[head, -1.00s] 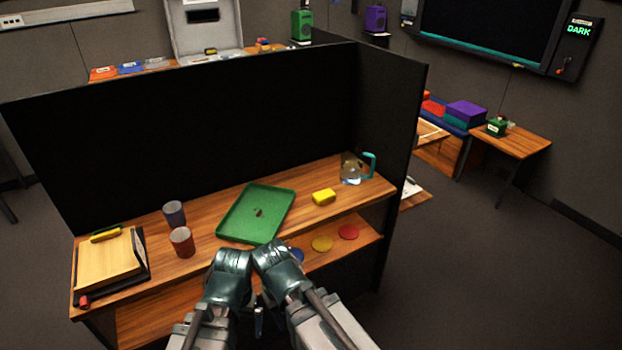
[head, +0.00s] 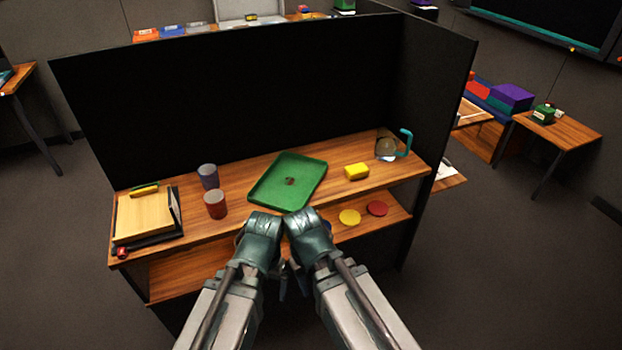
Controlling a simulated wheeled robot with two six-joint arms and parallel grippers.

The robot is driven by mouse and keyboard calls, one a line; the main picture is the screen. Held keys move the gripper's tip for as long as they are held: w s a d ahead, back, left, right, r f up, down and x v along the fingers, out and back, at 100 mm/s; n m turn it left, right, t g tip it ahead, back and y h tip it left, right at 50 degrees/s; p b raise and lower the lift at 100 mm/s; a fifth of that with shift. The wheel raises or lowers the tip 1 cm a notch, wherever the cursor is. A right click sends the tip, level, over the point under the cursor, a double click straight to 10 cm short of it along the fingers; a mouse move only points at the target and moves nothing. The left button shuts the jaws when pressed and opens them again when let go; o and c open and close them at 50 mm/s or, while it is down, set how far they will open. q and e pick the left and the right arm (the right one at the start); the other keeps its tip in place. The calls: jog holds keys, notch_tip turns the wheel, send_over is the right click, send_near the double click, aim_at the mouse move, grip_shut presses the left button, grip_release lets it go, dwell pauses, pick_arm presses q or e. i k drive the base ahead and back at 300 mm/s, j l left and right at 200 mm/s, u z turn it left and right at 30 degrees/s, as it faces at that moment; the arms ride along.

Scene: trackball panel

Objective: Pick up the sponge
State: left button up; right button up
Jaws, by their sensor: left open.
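The yellow sponge (head: 356,171) is a small block lying on the wooden desk top, right of the green tray (head: 262,196) and apart from it. My left gripper (head: 281,284) hangs low in front of the desk, partly hidden by my arm links; it is open and away from the sponge. My right gripper is mostly hidden behind my right arm (head: 308,232), so its jaws do not show clearly. Neither arm touches the sponge.
A glass jug with a teal handle (head: 404,146) stands right of the sponge. A red cup (head: 215,204), a blue-grey cup (head: 208,176) and a wooden board (head: 143,215) are at left. Black panels close the back and right. Coloured discs (head: 349,217) lie on the lower shelf.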

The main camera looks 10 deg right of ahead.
aim_at(358, 170)
jog(key=i+l+z, duration=1.1)
jog(key=k+j, duration=0.1)
